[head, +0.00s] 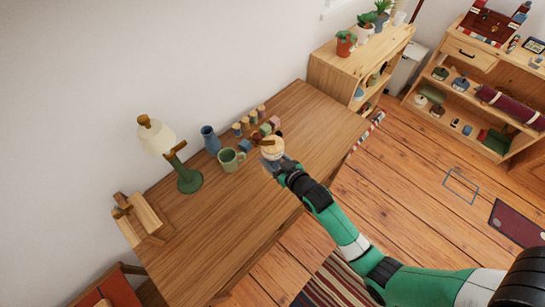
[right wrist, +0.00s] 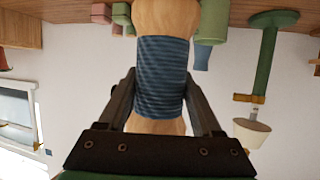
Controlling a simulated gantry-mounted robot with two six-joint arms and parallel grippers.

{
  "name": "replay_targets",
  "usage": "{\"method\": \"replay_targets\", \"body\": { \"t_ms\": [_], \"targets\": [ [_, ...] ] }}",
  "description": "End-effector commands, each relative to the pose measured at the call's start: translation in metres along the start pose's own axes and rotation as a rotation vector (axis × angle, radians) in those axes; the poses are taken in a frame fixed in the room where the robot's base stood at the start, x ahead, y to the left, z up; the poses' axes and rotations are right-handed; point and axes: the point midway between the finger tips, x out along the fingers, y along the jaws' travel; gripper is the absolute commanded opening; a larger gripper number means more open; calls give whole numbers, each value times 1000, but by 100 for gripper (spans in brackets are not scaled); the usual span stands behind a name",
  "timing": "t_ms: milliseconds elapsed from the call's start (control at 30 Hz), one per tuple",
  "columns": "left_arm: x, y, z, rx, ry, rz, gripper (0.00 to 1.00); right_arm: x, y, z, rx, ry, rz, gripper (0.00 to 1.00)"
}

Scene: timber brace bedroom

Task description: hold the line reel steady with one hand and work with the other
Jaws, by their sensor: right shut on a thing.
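The line reel is a pale wooden spool with dark blue line wound around its waist. In the right wrist view the reel (right wrist: 162,75) stands between the two dark fingers of my right gripper (right wrist: 162,100), which is shut on its wound middle. In the head view the reel's pale wooden end (head: 272,146) shows over the desk, with my right gripper (head: 279,163) at its near side. I cannot tell whether the reel touches the desk top. My left gripper is not in view.
The wooden desk (head: 220,225) has clear room in front. Behind and left of the reel stand a green mug (head: 230,159), a blue vase (head: 210,140) and a green lamp (head: 188,179). Several small coloured blocks (head: 247,123) stand behind it. A wooden brace (head: 146,220) sits at the left end.

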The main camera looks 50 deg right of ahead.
Motion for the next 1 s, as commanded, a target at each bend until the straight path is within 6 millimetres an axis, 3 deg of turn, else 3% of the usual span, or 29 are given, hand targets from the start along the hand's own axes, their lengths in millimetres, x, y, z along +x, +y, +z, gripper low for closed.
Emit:
{"method": "replay_targets", "body": {
  "t_ms": [1000],
  "targets": [
    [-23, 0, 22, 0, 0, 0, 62, 14, 0, 34, 0, 2, 0, 0]
  ]
}}
